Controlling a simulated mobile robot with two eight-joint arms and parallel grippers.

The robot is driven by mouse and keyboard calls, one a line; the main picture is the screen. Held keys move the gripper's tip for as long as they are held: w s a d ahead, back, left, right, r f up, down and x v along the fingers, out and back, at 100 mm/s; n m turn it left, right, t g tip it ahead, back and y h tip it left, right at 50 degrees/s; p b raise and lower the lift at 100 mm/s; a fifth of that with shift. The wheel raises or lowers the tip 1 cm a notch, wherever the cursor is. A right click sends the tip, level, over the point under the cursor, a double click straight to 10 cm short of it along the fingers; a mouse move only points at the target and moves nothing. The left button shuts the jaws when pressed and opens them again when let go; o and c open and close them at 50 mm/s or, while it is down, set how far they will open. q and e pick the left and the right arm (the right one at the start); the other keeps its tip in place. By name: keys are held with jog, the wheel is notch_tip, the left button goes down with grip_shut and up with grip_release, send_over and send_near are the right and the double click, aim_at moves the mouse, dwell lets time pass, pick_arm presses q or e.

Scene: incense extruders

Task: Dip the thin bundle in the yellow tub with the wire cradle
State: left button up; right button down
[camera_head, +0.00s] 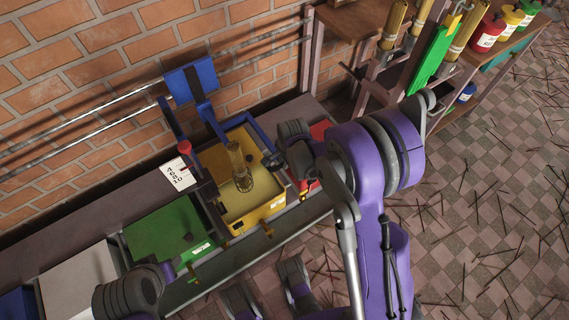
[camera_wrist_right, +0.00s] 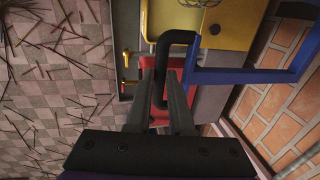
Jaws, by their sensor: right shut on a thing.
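The yellow tub (camera_head: 262,208) stands on the bench in the head view. The wire cradle (camera_head: 243,183) is inside the tub's outline, holding a thin tan bundle (camera_head: 235,156) roughly upright. I cannot tell how deep the bundle sits. A blue lever frame (camera_head: 205,112) rises behind and beside the tub. My right gripper (camera_head: 276,161) is at the tub's right edge. In the right wrist view it (camera_wrist_right: 162,92) is shut on a black bent handle (camera_wrist_right: 176,38) joined to a blue bar (camera_wrist_right: 245,76). A cradle edge shows there at the top. My left gripper's fingers are out of view.
A green tub (camera_head: 160,235) and a grey one (camera_head: 78,278) stand left of the yellow tub, a red one (camera_head: 320,130) right. A white card (camera_head: 177,174) lies behind. A brick wall (camera_head: 120,50) closes the back. Sticks litter the floor (camera_head: 470,210).

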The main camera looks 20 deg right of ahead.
jog(key=c, duration=0.8)
grip_release()
jog(key=r, duration=0.3)
jog(key=s+r+p, duration=0.1)
jog(key=r, duration=0.3)
jog(key=s+r+p, duration=0.1)
jog(key=r, duration=0.2)
jog(key=shift+d+r, duration=0.15)
jog(key=shift+r, duration=0.1)
